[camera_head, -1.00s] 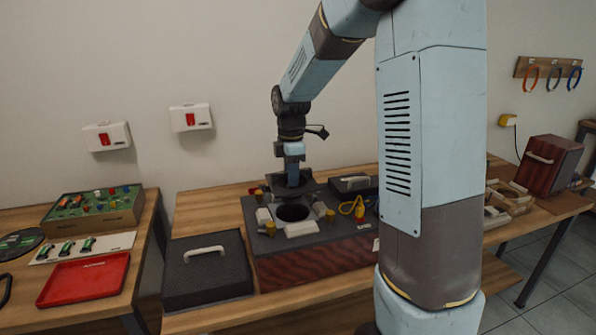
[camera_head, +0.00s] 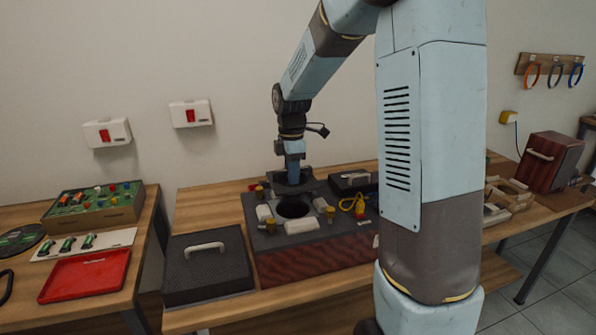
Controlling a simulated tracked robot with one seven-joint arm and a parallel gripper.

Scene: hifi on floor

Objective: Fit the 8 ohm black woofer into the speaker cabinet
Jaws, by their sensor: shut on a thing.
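The speaker cabinet (camera_head: 312,262) lies on the wooden bench with a dark top face and reddish wood sides. A round dark opening (camera_head: 293,208) shows in its top, with white blocks and yellow-brown clamps around it. My gripper (camera_head: 293,179) is above the back of the opening, shut on a dark round woofer (camera_head: 294,188). The woofer is held roughly level, low over the far edge of the opening. It hides part of that edge, and I cannot tell whether it touches the cabinet. Any ohm marking on it is too small to read.
A dark grille panel with a handle (camera_head: 207,268) lies left of the cabinet. A yellow cable (camera_head: 353,204) and a dark box (camera_head: 352,183) are at the right. A red tray (camera_head: 85,277) is on the left table. Wooden trays (camera_head: 508,196) stand farther right.

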